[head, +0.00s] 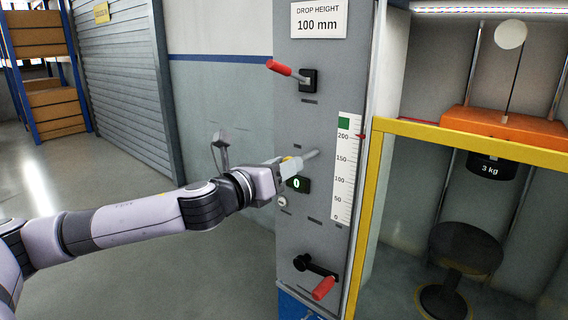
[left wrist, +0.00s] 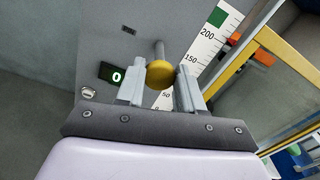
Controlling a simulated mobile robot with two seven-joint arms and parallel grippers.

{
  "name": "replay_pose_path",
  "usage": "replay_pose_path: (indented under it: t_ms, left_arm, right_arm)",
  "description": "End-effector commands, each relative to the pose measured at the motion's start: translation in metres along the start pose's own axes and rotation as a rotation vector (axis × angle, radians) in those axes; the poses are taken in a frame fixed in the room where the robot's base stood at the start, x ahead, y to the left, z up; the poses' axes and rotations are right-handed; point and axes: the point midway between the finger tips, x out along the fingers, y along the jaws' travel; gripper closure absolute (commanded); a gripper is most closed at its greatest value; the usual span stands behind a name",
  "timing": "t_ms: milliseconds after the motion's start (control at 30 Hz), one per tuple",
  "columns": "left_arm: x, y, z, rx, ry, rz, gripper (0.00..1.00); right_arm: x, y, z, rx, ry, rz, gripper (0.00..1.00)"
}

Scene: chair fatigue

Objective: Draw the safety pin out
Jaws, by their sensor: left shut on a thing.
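The safety pin has a yellow round knob (left wrist: 160,74) and a grey metal shank (left wrist: 159,49). In the left wrist view the knob sits between the fingertips of my left gripper (left wrist: 160,88), which is shut on it. In the head view my left gripper (head: 290,162) is at the front of the grey panel (head: 331,82), beside the green "0" display (head: 298,184). There the shank (head: 311,154) points right toward the scale. I cannot tell whether its tip is still in the panel. My right gripper is not in view.
A red-handled lever (head: 280,68) is above and a red-handled crank (head: 323,288) below. The scale (head: 345,165) is to the right. Behind a yellow frame (head: 470,142), a 3 kg weight (head: 487,167) hangs over a dark stool (head: 465,248). Open floor lies left.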

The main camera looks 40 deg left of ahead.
Motion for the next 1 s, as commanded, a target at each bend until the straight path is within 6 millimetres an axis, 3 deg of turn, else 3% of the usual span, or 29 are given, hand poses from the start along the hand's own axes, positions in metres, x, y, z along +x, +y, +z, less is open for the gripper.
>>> replay_pose_path:
  t_ms: [400,433,500,833,1000]
  left_arm:
    - [-0.001,-0.001,-0.002,-0.001,0.005,-0.001,1.00]
    - [-0.001,-0.001,-0.002,-0.001,0.005,-0.001,0.54]
    - [-0.001,-0.001,-0.002,0.000,0.005,-0.001,0.37]
    - [-0.002,0.000,-0.001,0.000,0.001,0.000,0.37]
    - [-0.013,0.001,-0.003,0.003,0.002,0.002,0.37]
  right_arm:
    - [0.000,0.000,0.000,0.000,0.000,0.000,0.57]
    - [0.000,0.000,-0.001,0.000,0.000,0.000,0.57]
    - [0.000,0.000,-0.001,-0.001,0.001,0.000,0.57]
    - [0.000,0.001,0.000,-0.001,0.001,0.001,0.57]
    - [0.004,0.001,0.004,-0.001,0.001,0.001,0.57]
